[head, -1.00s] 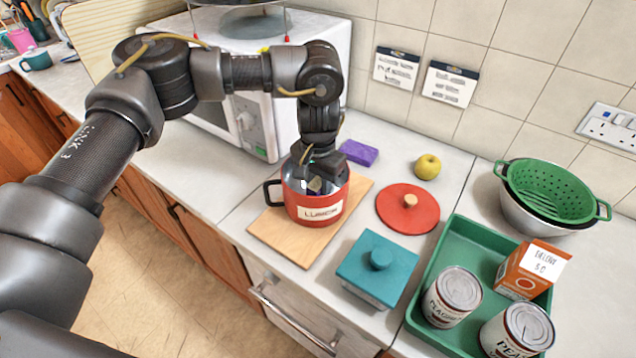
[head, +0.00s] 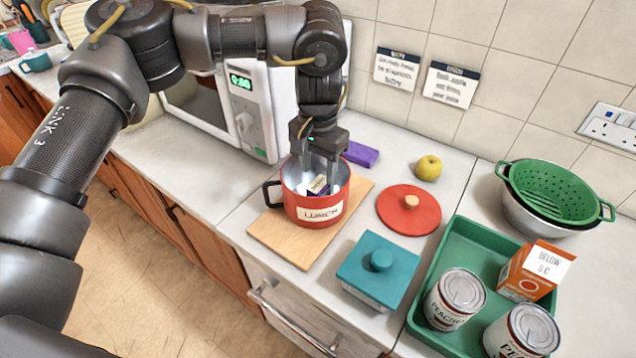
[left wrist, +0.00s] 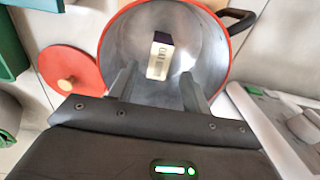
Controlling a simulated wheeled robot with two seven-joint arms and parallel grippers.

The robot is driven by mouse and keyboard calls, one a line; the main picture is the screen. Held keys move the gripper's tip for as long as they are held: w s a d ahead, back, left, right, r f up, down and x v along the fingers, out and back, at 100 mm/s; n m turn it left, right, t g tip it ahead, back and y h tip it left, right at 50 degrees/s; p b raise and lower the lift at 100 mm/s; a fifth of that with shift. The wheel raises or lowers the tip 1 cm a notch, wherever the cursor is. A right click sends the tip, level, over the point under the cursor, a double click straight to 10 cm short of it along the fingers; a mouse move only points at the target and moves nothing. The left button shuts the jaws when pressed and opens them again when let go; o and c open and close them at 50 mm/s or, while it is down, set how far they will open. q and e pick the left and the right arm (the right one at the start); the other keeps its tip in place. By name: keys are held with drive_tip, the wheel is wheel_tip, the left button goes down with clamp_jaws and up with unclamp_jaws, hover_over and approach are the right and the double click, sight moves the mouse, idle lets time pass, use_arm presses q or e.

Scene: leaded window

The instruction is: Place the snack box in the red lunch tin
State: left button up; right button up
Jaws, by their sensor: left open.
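The red lunch tin (head: 318,207), labelled "LUNCH", stands open on a wooden board. The snack box (head: 318,186), small, pale and purple with lettering, lies inside the tin; in the left wrist view the snack box (left wrist: 160,56) rests on the tin's grey floor, near the middle. My left gripper (head: 321,185) points down at the tin, its fingertips at the mouth. In the left wrist view its two fingers (left wrist: 158,85) are spread apart with the box beyond them, not held. My right gripper is not seen.
A red lid (head: 408,212), a teal lidded box (head: 377,272) and a purple sponge (head: 361,154) are near the tin. A green tray (head: 478,247) holds cans and an orange carton. The microwave (head: 262,115) stands behind.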

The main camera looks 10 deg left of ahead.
sight(318, 184)
use_arm(q)
wheel_tip(318, 184, up, 6)
drive_tip(key=shift+r+b, duration=0.2)
drive_tip(key=shift+b, duration=0.15)
idle(0.4)
